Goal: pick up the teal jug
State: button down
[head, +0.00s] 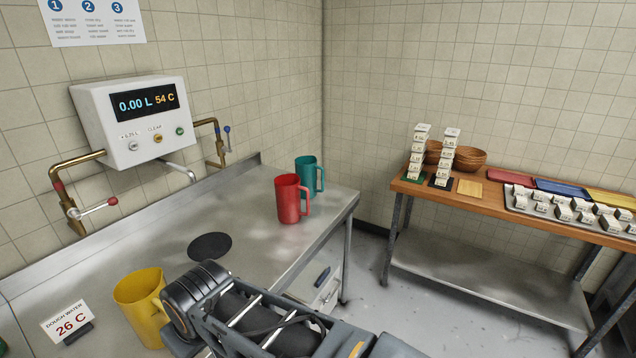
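The teal jug (304,173) stands upright near the far right corner of the steel counter (230,195), close to the back wall. Its handle points right. A red jug (288,199) stands just in front of it and to the left, hiding part of its lower left side. The red jug's handle also points right. My arm reaches in from the bottom of the head view, low beside the counter's front. My gripper itself is not visible. Nothing touches the teal jug except possibly the red jug; I cannot tell whether a gap lies between them.
A yellow jug (138,304) and a dough-water sign (67,317) are at the near left. A black round mat (210,246) lies mid-counter. A water meter (132,118) with pipes and spout hangs above. A wooden table (483,203) with blocks, bowls and trays stands right, across open floor.

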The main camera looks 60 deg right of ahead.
aim_at(307, 167)
jog(key=z, duration=2.7)
jog(key=k, duration=0.9)
jog(key=u, duration=0.8)
jog(key=i, duration=1)
jog(key=z, duration=1.2)
jog(key=i, duration=1.7)
jog(key=u, duration=1.2)
